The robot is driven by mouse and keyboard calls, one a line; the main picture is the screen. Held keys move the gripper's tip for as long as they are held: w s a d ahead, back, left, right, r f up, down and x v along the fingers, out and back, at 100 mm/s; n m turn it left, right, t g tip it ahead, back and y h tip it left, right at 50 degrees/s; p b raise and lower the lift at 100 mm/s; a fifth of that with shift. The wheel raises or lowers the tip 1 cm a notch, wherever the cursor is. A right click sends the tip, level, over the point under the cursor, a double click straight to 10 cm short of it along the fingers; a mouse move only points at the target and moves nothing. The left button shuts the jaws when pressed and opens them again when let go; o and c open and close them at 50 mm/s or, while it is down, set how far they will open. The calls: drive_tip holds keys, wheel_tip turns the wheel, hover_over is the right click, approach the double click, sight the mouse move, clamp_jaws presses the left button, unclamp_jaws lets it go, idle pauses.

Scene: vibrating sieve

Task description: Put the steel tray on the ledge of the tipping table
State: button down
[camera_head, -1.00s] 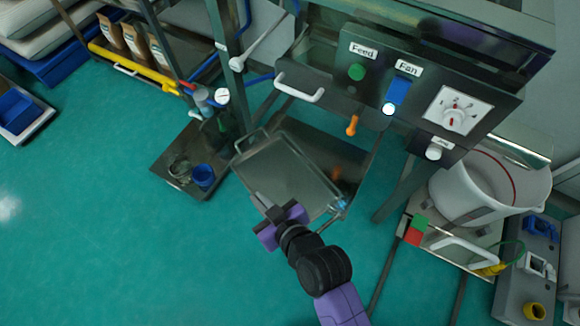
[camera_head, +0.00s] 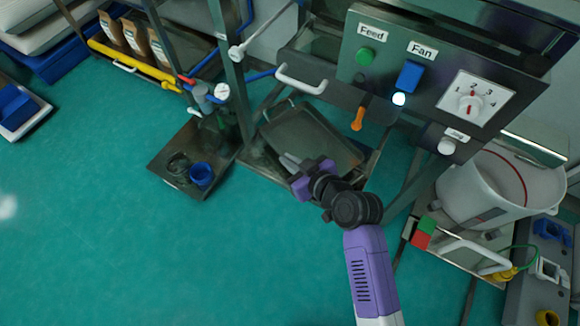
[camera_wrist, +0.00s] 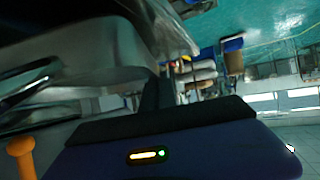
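My gripper (camera_head: 288,160) is at the tray's near-left edge, with two pale fingertips visible side by side against the rim. Whether they clamp the rim is too small to tell. In the wrist view a large steel surface (camera_wrist: 85,50) fills the upper left, too close and dark to identify surely.
The control panel (camera_head: 430,75) overhangs the tray, with an orange lever (camera_head: 357,119) and a pale handle (camera_head: 302,82) close above. A post (camera_head: 232,75) stands left. A low tray with a blue cup (camera_head: 201,174) is left. A white bucket (camera_head: 490,190) stands right. Floor in front is clear.

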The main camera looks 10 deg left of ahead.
wheel_tip(320, 180, down, 3)
drive_tip(key=shift+w+f+b, duration=0.1)
drive_tip(key=shift+b, duration=0.55)
drive_tip(key=shift+w+f, duration=0.1)
drive_tip(key=c, duration=1.7)
unclamp_jaws()
drive_tip(key=p+v, duration=0.3)
drive_tip(key=v, duration=0.9)
